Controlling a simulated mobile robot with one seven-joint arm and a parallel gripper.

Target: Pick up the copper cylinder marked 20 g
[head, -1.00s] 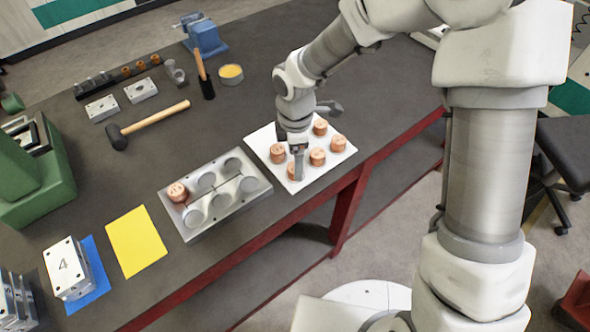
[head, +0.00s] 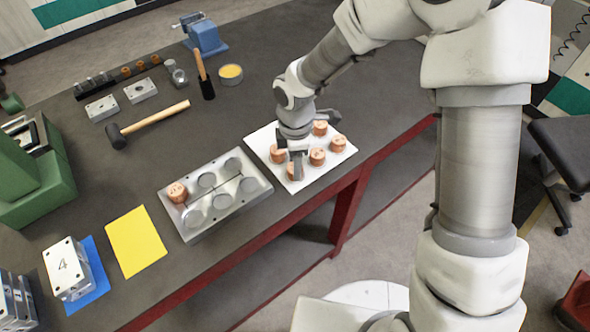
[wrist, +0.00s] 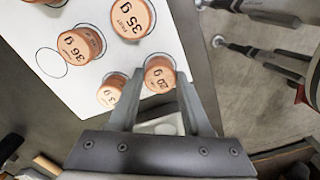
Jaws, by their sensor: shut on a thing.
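My gripper (wrist: 158,82) is shut on the copper cylinder marked 20 g (wrist: 160,73), with one finger on each side of it. In the head view my gripper (head: 295,174) is at the near-left part of a white card, and the held cylinder (head: 290,172) is partly hidden by a finger. I cannot tell whether it is clear of the card. A copper cylinder marked 3 g (wrist: 110,93) stands just left of the left finger. Cylinders marked 36 g (wrist: 81,45) and 35 g (wrist: 132,18) stand farther off on the card.
The white card (head: 262,139) lies near the table's red front edge. Left of it is a grey metal mould base (head: 181,227) with round recesses and one copper cylinder (head: 177,192). A yellow sheet (head: 136,242), a mallet (head: 150,121) and a numbered block (head: 65,268) lie farther left.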

